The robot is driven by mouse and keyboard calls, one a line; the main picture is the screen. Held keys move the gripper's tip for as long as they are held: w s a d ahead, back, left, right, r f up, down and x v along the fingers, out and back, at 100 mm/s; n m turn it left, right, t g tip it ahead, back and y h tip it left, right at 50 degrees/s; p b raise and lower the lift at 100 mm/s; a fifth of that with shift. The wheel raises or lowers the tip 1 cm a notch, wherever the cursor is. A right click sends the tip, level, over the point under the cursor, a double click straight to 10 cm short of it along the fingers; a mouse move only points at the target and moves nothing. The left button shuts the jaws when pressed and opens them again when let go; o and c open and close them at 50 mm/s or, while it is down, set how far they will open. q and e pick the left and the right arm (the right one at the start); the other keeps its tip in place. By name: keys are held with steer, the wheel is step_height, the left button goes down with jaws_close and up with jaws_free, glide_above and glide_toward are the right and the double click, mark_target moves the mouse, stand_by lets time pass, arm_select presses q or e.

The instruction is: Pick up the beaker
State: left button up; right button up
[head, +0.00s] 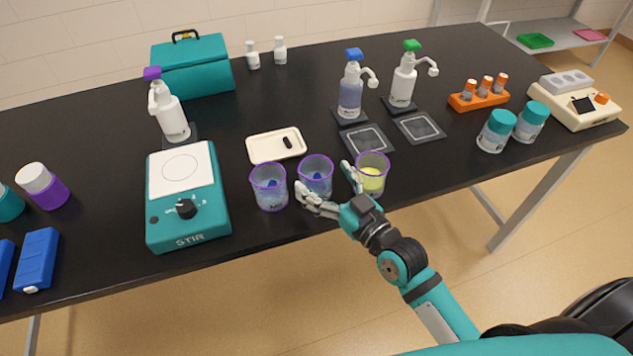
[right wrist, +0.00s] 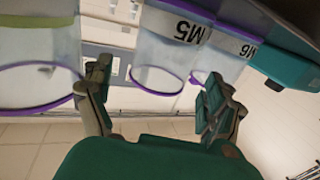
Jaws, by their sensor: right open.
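Three clear beakers with purple rims stand in a row near the table's front edge. The left beaker (head: 269,188) and the middle beaker (head: 316,175) hold bluish contents. The right beaker (head: 372,172) holds yellow liquid. My right gripper (head: 335,188) is open and empty at the middle beaker, one finger in front of it and the other beside the yellow one. In the right wrist view the beaker marked M5 (right wrist: 165,55) shows between my open fingers (right wrist: 155,105), with the yellow beaker (right wrist: 35,50) at the left. Contact is unclear. My left gripper is not in view.
A teal stirrer (head: 187,215) stands left of the beakers, and a cream tray (head: 262,149) lies behind them. Pump bottles (head: 351,95) and dark square pads (head: 366,142) are further back. Teal-lidded jars (head: 496,133) stand at the right, with bare table before them.

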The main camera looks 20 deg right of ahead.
steer(key=x, duration=0.3)
steer(key=c, duration=1.3)
steer(key=shift+c, duration=0.2)
steer(key=shift+r, duration=0.25)
